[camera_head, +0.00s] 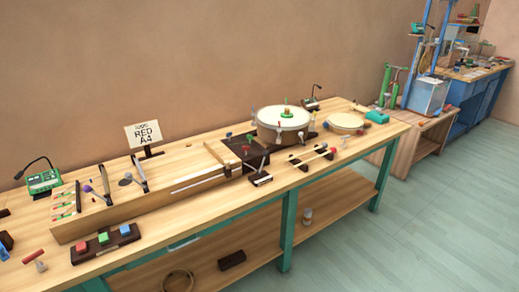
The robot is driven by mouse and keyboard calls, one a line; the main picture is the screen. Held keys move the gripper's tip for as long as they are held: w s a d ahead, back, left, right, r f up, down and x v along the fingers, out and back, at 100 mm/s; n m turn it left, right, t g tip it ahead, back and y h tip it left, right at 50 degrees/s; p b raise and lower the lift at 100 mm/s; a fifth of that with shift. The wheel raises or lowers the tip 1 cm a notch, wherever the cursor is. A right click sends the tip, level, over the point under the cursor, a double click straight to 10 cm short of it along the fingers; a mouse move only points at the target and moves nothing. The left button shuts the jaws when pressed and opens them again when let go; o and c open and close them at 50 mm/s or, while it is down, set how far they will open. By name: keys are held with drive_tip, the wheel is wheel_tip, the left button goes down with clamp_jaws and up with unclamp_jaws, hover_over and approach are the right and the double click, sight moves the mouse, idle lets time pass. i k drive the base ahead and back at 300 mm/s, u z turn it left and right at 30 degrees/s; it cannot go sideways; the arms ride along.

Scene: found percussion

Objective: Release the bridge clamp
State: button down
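A long, low wooden instrument box (150,207) lies along the workbench at the left and middle. Several coloured pegs (64,207) sit at the box's left end. My gripper is not in view.
A "RED A4" sign (146,136) stands behind the box. A block with red, green and blue buttons (106,243) lies in front. Floor (400,235) is clear at right.

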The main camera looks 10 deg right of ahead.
sight(265, 154)
drive_tip(key=u, duration=0.65)
drive_tip(key=i, duration=0.45)
drive_tip(key=u, duration=0.3)
